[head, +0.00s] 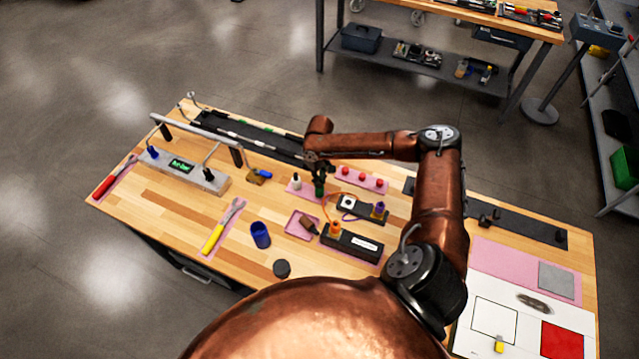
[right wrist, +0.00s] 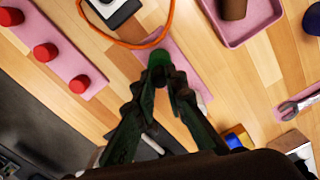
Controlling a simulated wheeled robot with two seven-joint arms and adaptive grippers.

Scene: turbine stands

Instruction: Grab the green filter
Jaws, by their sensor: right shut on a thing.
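The green filter (head: 319,190) is a small dark green piece over the pink mat (head: 305,194) near the middle of the bench. My right gripper (head: 317,175) comes down on it from above and is shut on it. In the right wrist view, the filter's green top (right wrist: 160,58) shows between the fingertips (right wrist: 163,78), and the fingers hide the rest. I cannot tell whether its lower end touches the mat. My left gripper is out of view.
A white-topped piece (head: 296,181) stands just left on the same mat. Red knobs (head: 363,178) on a pink strip lie to the right. An orange cable (head: 331,207), a black box (head: 350,243) and a pink tray (head: 302,225) lie in front. A blue cup (head: 260,235) stands front left.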

